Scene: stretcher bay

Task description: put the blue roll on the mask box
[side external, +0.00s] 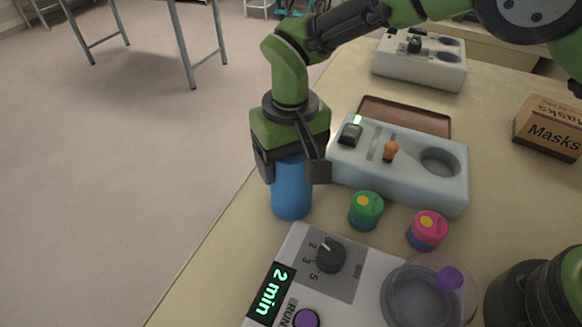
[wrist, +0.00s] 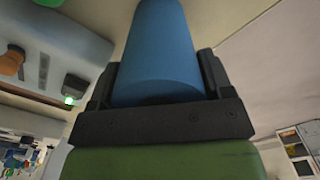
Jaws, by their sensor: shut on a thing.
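The blue roll (side external: 291,190) is an upright blue cylinder near the table's left edge in the side external view. My gripper (side external: 291,172) points down over it and is shut around its upper part. In the wrist view the roll (wrist: 160,50) sits between the two dark fingers of my gripper (wrist: 158,88). I cannot tell whether its lower end touches the table. The mask box (side external: 549,127) is a brown carton marked "Masks" at the far right, apart from my gripper. Its top looks clear.
A pale device with an orange knob (side external: 428,185) stands right of the roll, with a brown tray (side external: 406,115) behind it. Green (side external: 366,211) and pink (side external: 428,230) capped jars stand nearby. A timer device (side external: 345,285) is in front. Table between tray and mask box is free.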

